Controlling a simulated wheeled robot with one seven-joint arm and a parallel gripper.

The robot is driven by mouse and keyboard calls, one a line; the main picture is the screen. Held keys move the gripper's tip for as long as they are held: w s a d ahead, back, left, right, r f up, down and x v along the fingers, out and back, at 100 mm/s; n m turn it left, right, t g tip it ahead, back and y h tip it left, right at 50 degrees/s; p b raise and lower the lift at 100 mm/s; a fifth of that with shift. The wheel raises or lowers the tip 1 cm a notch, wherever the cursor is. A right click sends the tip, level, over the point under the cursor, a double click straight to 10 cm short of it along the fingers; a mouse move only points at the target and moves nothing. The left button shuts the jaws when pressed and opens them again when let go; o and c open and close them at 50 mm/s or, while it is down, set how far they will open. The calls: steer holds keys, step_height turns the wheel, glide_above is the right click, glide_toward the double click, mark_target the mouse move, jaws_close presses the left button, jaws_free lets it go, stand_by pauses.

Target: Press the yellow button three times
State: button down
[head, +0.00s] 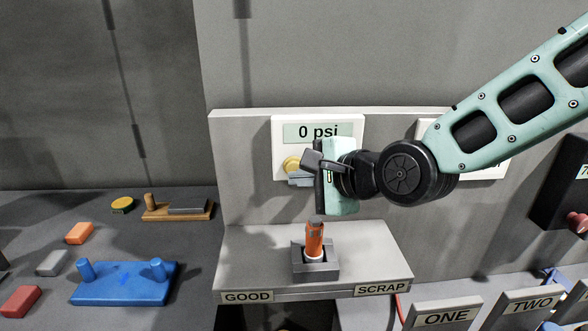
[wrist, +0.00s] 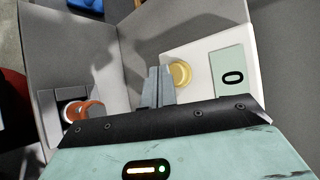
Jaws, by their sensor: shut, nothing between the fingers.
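The yellow button (head: 292,163) is round and sits on a white panel (head: 350,128) whose display reads "0 psi". In the wrist view the yellow button (wrist: 181,73) shows just to the right of the fingertips. My gripper (head: 299,181) is shut and empty, with its fingertips close to the panel, at the lower edge of the button. In the wrist view the shut fingers (wrist: 158,82) point toward the panel. I cannot tell whether they touch the button or the panel.
Below the panel, an orange cylinder (head: 314,240) stands in a grey holder (head: 316,268) on a ledge marked GOOD and SCRAP. At left lie a blue plate (head: 124,287) with pegs and several small blocks. A black box with a red knob (head: 577,221) is at right.

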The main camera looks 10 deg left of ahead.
steer(key=shift+w, duration=0.35)
steer(key=shift+w+a, duration=0.15)
steer(key=shift+w, duration=0.25)
stand_by(0.7)
stand_by(0.3)
steer(key=shift+s+d, duration=0.2)
steer(key=shift+s, duration=0.6)
steer(key=shift+s+d+p, duration=0.15)
steer(key=shift+s+d, duration=0.05)
steer(key=shift+s, duration=0.6)
steer(key=shift+s+d+p, duration=0.1)
steer(key=shift+s+d, duration=0.1)
steer(key=shift+s, duration=0.65)
steer(key=shift+s+d+p, duration=0.15)
steer(key=shift+s+d, duration=0.05)
steer(key=shift+s, duration=0.6)
